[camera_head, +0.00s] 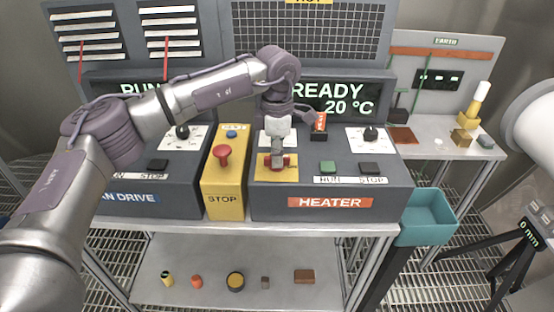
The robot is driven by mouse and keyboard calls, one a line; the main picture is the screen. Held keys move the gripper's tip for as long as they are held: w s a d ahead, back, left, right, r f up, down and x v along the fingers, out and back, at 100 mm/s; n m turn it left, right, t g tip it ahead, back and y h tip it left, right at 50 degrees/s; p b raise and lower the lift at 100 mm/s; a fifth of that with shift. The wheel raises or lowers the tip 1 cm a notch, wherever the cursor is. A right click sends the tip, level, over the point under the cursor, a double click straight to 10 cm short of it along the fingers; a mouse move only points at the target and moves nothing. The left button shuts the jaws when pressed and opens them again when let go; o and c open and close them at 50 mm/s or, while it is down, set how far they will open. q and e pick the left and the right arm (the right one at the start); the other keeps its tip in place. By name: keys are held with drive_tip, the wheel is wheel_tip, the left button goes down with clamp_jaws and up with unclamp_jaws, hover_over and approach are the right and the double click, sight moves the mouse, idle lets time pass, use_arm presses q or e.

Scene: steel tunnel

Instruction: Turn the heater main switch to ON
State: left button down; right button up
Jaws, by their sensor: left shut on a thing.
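The heater main switch (289,163) is a red handle on a yellow plate (262,174), at the left end of the grey heater console (282,203). My left gripper (278,160) reaches down from above and is shut on the red handle. The gripper covers much of the handle and plate, so I cannot tell which way the switch points. The heater display (335,100) reads READY and 20 °C. My right gripper is not in view.
A yellow box with a red STOP button (222,153) stands just left of the switch. Green and black buttons (328,167) and a black knob (371,133) lie to its right. A teal bin (428,212) is at the right. Several small items lie on the lower shelf (215,270).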

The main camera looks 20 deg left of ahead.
use_arm(q)
drive_tip(key=shift+m, duration=0.6)
drive_tip(key=shift+r, duration=0.1)
drive_tip(key=c, duration=1.2)
unclamp_jaws()
drive_tip(key=shift+o, duration=0.2)
wheel_tip(320, 180, up, 12)
